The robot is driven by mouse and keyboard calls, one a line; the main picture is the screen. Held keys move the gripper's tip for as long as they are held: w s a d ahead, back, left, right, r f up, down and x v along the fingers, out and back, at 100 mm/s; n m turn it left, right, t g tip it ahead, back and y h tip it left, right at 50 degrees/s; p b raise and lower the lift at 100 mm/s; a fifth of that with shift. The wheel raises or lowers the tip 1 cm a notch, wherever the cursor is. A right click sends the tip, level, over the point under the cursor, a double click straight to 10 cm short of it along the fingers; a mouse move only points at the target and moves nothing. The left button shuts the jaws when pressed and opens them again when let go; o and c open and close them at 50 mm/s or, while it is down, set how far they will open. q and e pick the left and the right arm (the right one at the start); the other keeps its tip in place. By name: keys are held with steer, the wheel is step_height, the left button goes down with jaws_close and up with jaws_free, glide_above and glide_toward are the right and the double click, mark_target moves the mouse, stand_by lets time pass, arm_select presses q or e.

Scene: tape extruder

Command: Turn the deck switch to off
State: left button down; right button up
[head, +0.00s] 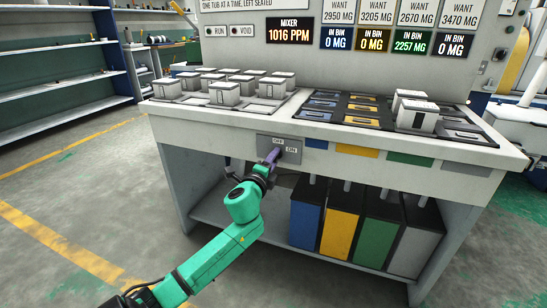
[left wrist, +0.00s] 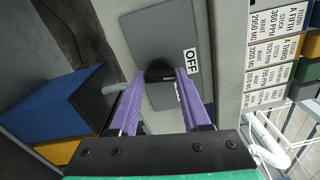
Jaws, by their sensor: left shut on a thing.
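In the head view the fingers hide the knob. I cannot tell which label the knob points to. My right gripper is not in view.
The bench top (head: 170,110) carries white tubs (head: 224,93) at left and coloured bins (head: 361,108) at right. Blue, yellow, green and grey containers (head: 341,222) stand beneath. A display panel (head: 290,31) rises behind. The floor at left is clear.

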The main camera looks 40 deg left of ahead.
arm_select(q)
steer(key=shift+f+n+p, duration=0.1)
steer(key=shift+n+p, duration=0.25)
steer(key=shift+n, duration=0.75)
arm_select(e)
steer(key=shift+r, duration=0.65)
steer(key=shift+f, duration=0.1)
arm_select(q)
steer(key=shift+c, duration=1.8)
jaws_free()
steer(key=shift+s, duration=0.15)
steer(key=p+v, duration=0.2)
steer(key=v, duration=1.2)
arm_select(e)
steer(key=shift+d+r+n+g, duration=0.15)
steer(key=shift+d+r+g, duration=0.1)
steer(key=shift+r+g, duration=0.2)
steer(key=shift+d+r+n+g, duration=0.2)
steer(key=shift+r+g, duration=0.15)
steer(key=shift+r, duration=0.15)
